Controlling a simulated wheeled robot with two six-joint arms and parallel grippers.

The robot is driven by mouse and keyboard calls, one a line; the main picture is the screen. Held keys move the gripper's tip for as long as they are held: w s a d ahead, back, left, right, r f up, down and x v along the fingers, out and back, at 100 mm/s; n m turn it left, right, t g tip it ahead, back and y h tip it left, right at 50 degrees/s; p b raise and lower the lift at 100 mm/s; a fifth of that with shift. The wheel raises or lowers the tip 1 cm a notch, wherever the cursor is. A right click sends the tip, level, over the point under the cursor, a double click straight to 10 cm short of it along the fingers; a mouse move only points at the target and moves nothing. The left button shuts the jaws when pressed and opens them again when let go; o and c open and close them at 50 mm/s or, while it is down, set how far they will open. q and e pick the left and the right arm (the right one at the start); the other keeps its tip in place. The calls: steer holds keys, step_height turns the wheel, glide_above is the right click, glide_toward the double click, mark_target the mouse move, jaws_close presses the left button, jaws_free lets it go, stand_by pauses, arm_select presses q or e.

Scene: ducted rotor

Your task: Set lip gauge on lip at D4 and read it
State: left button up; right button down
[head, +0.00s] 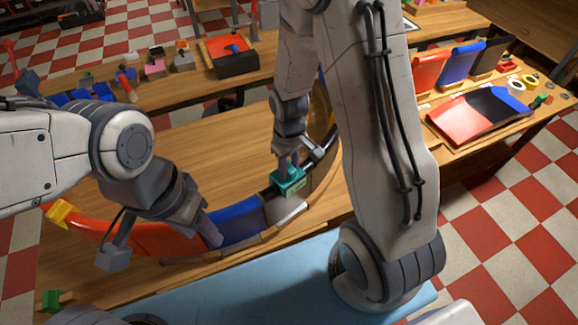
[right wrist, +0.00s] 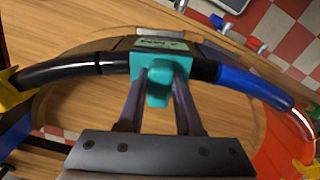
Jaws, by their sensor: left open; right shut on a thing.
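The lip gauge (head: 290,184) is a small teal block with a pale display. In the right wrist view the gauge (right wrist: 151,62) sits across the black part of the ring's lip (right wrist: 110,62), close to the blue part (right wrist: 248,84). Its display text is too small to read. My right gripper (right wrist: 158,88) is shut on the gauge's teal grip. In the head view my right gripper (head: 288,166) comes down on it from above. My left gripper (head: 210,232) is open at the lip, where the red section (head: 150,238) meets the blue section (head: 240,224). I see no D4 mark.
The curved lip runs around a wooden table; a yellow piece (head: 60,213) stands at its left end. Benches with small parts lie behind. My right arm hides part of the ring.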

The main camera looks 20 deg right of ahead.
steer(key=shift+f, duration=0.1)
steer(key=c, duration=0.5)
jaws_free()
step_height(320, 180, up, 11)
steer(key=b, duration=0.1)
steer(key=shift+f, duration=0.2)
steer(key=s+a+r+n+b, duration=0.1)
steer(key=s+a, duration=0.5)
steer(key=s, duration=0.3)
steer(key=s+a+r+n+y+b, duration=0.1)
steer(key=s+a+r+n+b, duration=0.1)
steer(key=s+a, duration=0.4)
steer(key=s, duration=0.3)
steer(key=shift+a+r, duration=0.2)
steer(key=shift+a, duration=0.1)
